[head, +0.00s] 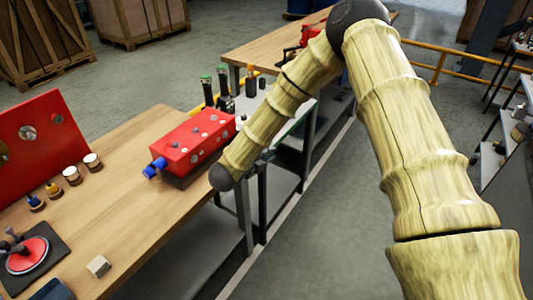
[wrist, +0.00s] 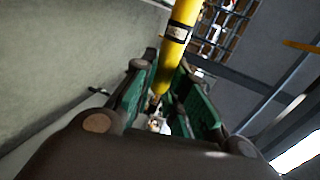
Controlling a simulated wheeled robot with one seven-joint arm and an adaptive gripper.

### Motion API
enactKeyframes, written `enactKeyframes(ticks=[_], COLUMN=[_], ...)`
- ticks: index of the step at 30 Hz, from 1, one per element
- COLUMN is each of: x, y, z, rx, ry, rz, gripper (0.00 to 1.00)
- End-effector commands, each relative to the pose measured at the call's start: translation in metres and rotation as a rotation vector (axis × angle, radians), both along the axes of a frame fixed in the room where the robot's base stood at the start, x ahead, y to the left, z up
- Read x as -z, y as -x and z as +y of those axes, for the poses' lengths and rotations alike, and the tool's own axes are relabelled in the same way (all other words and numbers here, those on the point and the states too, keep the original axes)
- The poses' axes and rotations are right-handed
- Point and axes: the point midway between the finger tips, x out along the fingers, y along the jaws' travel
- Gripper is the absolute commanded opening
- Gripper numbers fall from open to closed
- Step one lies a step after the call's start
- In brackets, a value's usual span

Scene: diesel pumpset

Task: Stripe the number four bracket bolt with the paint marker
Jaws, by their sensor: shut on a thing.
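In the wrist view my gripper (wrist: 169,76) has dark fingers with green pads, closed around a yellow cylinder that looks like the paint marker (wrist: 178,35). The marker has a dark band with a pale label and narrows to a point between the fingers. In the head view a red block (head: 193,140) with several pale round bolt heads and blue plugs sits on a dark base on the wooden bench. My forearm ends beside its right side; my gripper and the marker are hidden there. I cannot tell which bolt is number four, and no bracket is clearly visible.
The wooden bench (head: 130,215) also holds a red panel (head: 40,135), several small jars, a round red device (head: 28,255) and a small pale block (head: 98,266). Dark bottles (head: 224,90) stand behind the red block. Open floor lies right of the bench.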

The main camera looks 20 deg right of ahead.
Motion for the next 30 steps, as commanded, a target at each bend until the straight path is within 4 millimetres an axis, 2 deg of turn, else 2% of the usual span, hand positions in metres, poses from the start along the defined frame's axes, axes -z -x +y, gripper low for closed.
enactKeyframes(ticks=[18,30], x=[0.000,0.000], y=[-0.033,-0.035], z=[0.026,0.027], rx=[0.000,-0.001], ry=[0.001,0.000], rz=[-0.001,0.000], gripper=[0.00,0.00])
